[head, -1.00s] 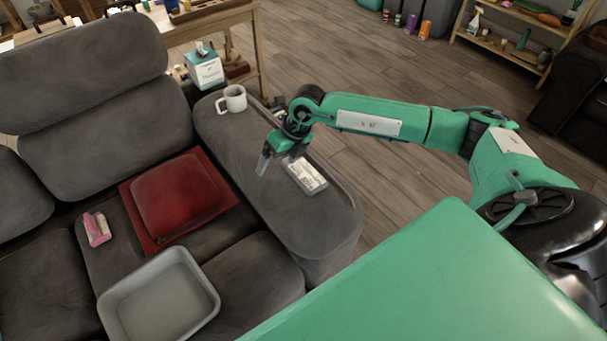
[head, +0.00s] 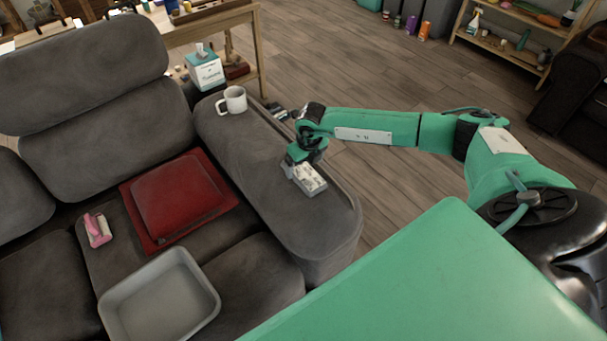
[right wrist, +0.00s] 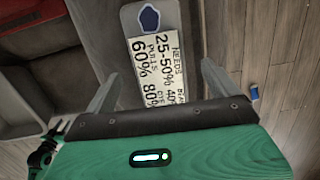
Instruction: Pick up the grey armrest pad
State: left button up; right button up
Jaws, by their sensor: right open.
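The sofa's right armrest is topped by a long grey surface (head: 265,165); I take this as the grey armrest pad, though I cannot tell where its edges end. It also shows in the right wrist view (right wrist: 110,22). A white printed label-like piece (head: 312,181) lies on it, filling the space between my fingers in the right wrist view (right wrist: 158,70). My right gripper (right wrist: 162,62) is open over the armrest, one finger on each side of the printed piece. In the head view the right gripper (head: 298,162) partly hides that piece. My left gripper is not in view.
A white mug (head: 232,100) stands at the armrest's far end, near a tissue box (head: 206,72). On the seats are a red cushion (head: 178,196), a pink item (head: 97,229) and a grey tray (head: 159,301). Wooden floor (head: 375,190) is clear right of the armrest.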

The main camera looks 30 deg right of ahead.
aim_at(304, 172)
notch_tip(304, 172, down, 4)
jog(key=shift+w+a+f, duration=0.1)
jog(key=c, duration=1.1)
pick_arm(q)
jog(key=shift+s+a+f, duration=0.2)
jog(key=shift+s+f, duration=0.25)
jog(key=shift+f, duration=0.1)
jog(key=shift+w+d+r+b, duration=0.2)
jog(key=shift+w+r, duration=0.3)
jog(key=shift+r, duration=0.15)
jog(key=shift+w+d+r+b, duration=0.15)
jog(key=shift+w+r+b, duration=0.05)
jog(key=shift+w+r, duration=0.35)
pick_arm(e)
notch_tip(304, 172, up, 20)
jog(key=shift+r, duration=0.1)
